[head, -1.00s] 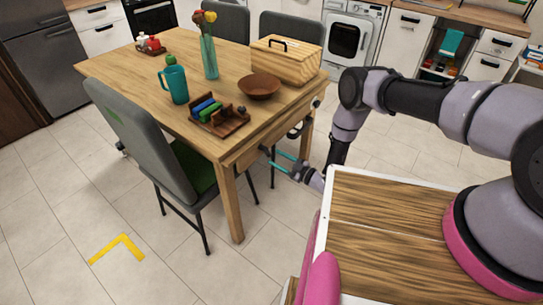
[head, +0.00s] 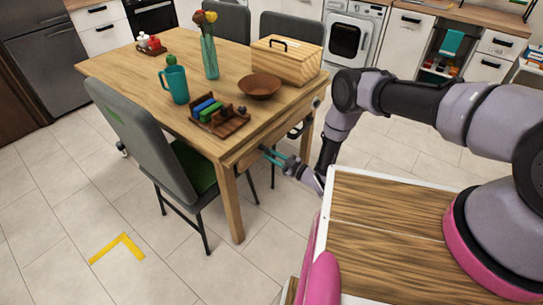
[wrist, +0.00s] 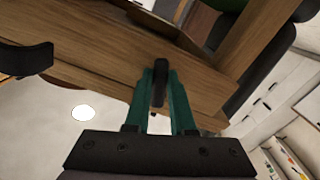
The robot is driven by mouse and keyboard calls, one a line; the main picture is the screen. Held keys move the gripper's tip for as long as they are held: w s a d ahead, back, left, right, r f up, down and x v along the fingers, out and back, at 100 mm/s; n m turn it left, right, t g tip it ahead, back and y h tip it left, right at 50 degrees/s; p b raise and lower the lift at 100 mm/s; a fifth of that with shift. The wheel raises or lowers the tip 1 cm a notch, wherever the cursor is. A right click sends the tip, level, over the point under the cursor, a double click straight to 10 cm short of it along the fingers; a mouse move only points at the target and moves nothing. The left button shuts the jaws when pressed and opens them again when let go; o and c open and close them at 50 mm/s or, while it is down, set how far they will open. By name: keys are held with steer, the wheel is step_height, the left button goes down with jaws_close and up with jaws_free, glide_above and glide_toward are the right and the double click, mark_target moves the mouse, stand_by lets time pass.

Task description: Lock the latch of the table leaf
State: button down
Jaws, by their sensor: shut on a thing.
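The wooden table (head: 165,75) stands ahead, with its near apron (head: 245,154) facing my arm. My gripper (head: 264,151) is at this apron, below the tabletop edge and near the front corner leg. In the wrist view, the teal fingers of my gripper (wrist: 160,85) are shut on a small dark upright piece, which looks like the latch (wrist: 160,82). It lies against the wooden face (wrist: 95,62). In the head view the latch is too small to make out. I cannot tell whether it is locked.
A black curved handle (wrist: 25,60) sticks out to the left in the wrist view. A grey chair (head: 145,140) stands left of the front table leg (head: 229,205). A bowl (head: 259,87), wooden box (head: 287,60), mug (head: 175,82) and vase (head: 209,58) stand on the table.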

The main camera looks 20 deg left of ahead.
steer(key=shift+s+f+m, duration=0.1)
steer(key=shift+s+m, duration=0.05)
steer(key=shift+m, duration=0.95)
steer(key=shift+s+a+m, duration=0.25)
steer(key=shift+s+m, duration=0.15)
steer(key=shift+m, duration=0.6)
steer(key=c, duration=0.8)
jaws_free()
steer(key=shift+o, duration=0.2)
steer(key=shift+d, duration=0.1)
steer(key=v, duration=1)
steer(key=shift+s+d, duration=0.15)
steer(key=shift+d, duration=0.1)
